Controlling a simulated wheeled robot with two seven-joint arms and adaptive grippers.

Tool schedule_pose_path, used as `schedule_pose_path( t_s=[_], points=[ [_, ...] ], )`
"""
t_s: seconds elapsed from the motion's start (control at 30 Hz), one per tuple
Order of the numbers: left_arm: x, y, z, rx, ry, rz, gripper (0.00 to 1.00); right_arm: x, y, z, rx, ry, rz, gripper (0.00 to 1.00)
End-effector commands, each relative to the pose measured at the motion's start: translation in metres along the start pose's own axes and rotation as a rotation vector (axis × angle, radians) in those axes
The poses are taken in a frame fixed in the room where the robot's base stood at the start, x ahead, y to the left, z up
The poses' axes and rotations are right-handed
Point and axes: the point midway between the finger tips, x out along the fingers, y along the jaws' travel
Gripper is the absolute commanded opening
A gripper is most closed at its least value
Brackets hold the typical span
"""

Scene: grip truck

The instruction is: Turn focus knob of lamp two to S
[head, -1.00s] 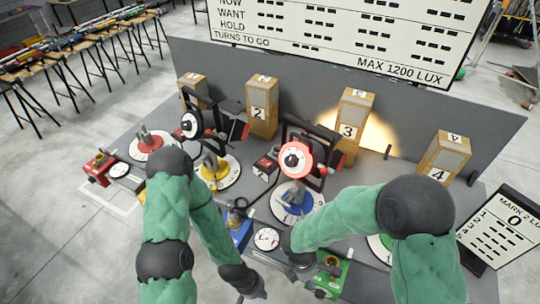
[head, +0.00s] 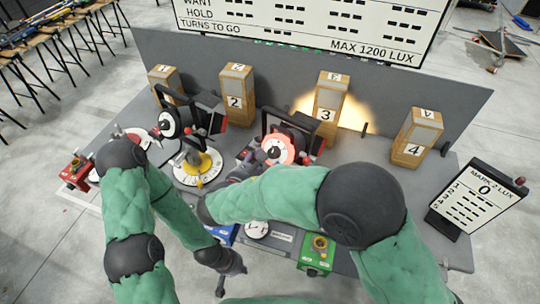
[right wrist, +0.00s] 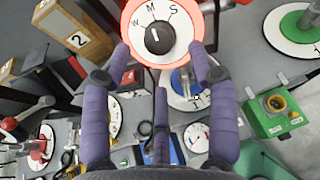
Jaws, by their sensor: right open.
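Lamp two's focus dial (head: 277,149) is a white disc with a red ring and a black centre knob. In the right wrist view the dial (right wrist: 190,48) carries the letters W, M and S, and the knob (right wrist: 159,38) has a white pointer mark directed about at M. My right gripper (right wrist: 160,62) is open in front of the dial, its purple fingers spread on either side of the knob's lower side; none visibly grips it. In the head view the right gripper (head: 240,170) is partly hidden by its arm. My left gripper (head: 232,270) hangs low at the front edge; its jaws are unclear.
A second lamp (head: 169,124) stands to the left, with a yellow-centred disc (head: 198,167) before it. Numbered wooden posts (head: 327,108) line the back panel. A green box (head: 317,252) and a round gauge (head: 257,229) sit at the front.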

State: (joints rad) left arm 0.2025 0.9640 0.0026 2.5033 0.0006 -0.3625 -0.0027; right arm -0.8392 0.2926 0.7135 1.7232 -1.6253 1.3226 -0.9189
Motion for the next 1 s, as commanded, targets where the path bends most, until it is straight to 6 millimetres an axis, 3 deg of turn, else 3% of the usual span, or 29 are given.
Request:
schedule_pose_path(
  t_s=[0.1,0.3,0.73,0.77,0.93,1.0],
  points=[
    [0.001,0.000,0.000,0.000,0.000,0.000,0.00,0.022,-0.001,-0.001,0.001,0.002,-0.003,0.59],
    [0.001,-0.001,0.000,0.000,0.000,0.000,0.00,0.046,0.000,-0.001,0.001,0.003,-0.001,0.59],
    [0.001,-0.001,0.000,0.000,0.000,0.000,0.00,0.054,0.000,0.000,0.001,0.001,0.000,0.59],
    [0.001,-0.001,0.000,0.000,0.000,0.000,0.00,0.054,0.000,0.000,0.001,0.001,0.000,0.54],
    [0.001,-0.001,0.000,0.000,0.001,0.000,0.00,0.054,0.000,0.000,0.001,0.002,0.001,0.06],
    [0.001,-0.001,0.000,0.000,0.001,0.000,0.00,0.054,0.000,-0.001,0.001,0.002,0.001,0.04]
  ],
)
